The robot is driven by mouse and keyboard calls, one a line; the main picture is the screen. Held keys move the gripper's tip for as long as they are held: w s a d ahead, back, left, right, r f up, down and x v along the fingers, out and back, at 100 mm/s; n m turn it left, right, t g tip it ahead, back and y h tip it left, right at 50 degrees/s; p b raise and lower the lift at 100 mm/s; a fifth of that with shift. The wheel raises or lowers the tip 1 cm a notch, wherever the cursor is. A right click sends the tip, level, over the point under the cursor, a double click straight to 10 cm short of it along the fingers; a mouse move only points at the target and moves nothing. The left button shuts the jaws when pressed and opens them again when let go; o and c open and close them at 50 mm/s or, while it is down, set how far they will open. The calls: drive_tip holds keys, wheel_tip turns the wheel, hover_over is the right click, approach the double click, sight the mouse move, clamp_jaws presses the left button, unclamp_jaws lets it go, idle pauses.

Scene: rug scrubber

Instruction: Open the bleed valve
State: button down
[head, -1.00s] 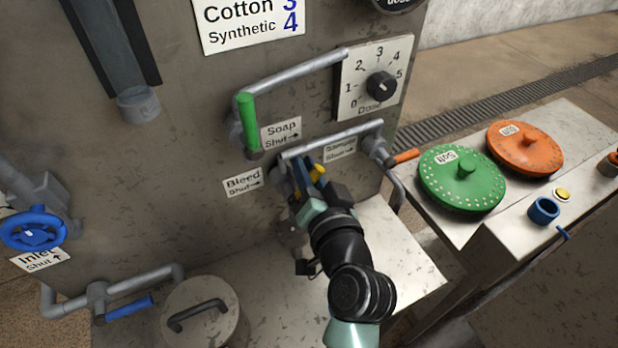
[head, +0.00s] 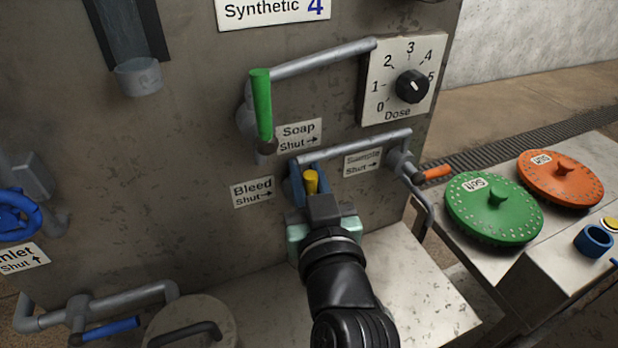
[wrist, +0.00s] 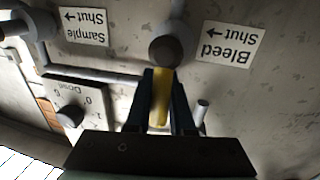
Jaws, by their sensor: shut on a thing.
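The bleed valve has a yellow handle (head: 311,182) on the machine's front, just right of the Bleed label (head: 252,191), whose Shut arrow points right. My gripper (head: 308,170) has its two blue fingers on either side of the handle and is shut on it. In the wrist view the yellow handle (wrist: 160,98) runs between the fingers (wrist: 162,74) from a dark round pivot (wrist: 166,50).
The green soap handle (head: 261,105) hangs close above left. A grey pipe (head: 355,145) runs just above my fingers to the orange sample handle (head: 436,173). The dose dial (head: 411,87) is above right. A lidded drum (head: 190,325) stands below left.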

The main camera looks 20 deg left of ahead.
drive_tip(key=shift+f, duration=0.1)
idle(0.3)
drive_tip(key=c, duration=0.8)
unclamp_jaws()
drive_tip(key=shift+p+v, duration=0.95)
drive_tip(key=shift+v, duration=5.55)
drive_tip(key=p+v, duration=0.4)
drive_tip(key=v, duration=0.5)
